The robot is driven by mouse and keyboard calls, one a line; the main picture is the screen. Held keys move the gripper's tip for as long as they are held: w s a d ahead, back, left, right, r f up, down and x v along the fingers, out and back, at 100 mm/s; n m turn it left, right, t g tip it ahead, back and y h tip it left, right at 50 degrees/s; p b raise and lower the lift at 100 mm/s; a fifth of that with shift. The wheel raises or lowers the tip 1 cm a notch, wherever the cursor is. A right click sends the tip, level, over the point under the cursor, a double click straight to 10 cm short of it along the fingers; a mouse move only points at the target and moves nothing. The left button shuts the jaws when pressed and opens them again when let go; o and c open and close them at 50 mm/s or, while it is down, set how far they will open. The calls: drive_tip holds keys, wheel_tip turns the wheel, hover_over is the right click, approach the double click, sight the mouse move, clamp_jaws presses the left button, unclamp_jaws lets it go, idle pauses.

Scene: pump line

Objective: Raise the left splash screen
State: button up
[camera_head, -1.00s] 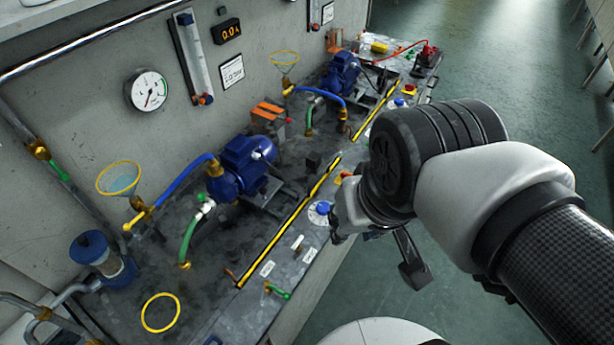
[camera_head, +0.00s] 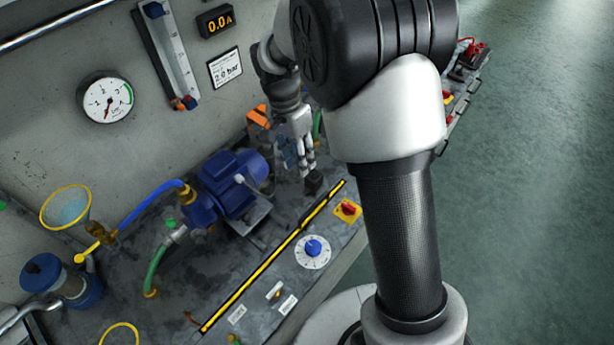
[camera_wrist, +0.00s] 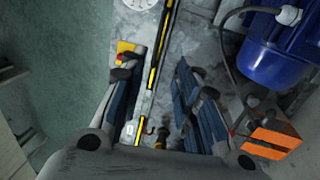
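The left splash screen appears as a low, narrow yellow-and-black striped strip (camera_head: 265,268) along the front of the bench, in front of the blue pump. No raised panel shows above it. My gripper (camera_head: 306,167) points down near the strip's far right end, close to a small dark block (camera_head: 314,182); whether it touches the block cannot be told. In the wrist view my gripper (camera_wrist: 155,68) is open, its blue-padded fingers apart and nothing seen held. The striped strip (camera_wrist: 160,52) runs through the gap between them, beyond the fingers.
The blue pump motor (camera_head: 232,182) stands left of my gripper, with an orange block (camera_head: 258,116) behind. A red-and-yellow switch (camera_head: 347,210) and a blue-knobbed dial (camera_head: 313,248) lie on the bench front. A gauge (camera_head: 105,98) hangs on the wall. Floor right of the bench is clear.

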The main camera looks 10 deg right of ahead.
sight(310, 209)
drive_tip(key=s+f+b, duration=0.1)
drive_tip(key=f, duration=0.4)
drive_tip(key=s+d+f+b, duration=0.1)
drive_tip(key=f+b, duration=0.1)
drive_tip(key=f, duration=0.4)
drive_tip(key=s+f+b, duration=0.1)
drive_tip(key=f+b, duration=0.1)
drive_tip(key=f, duration=0.4)
drive_tip(key=shift+d, duration=0.4)
drive_tip(key=shift+c, duration=0.6)
clamp_jaws()
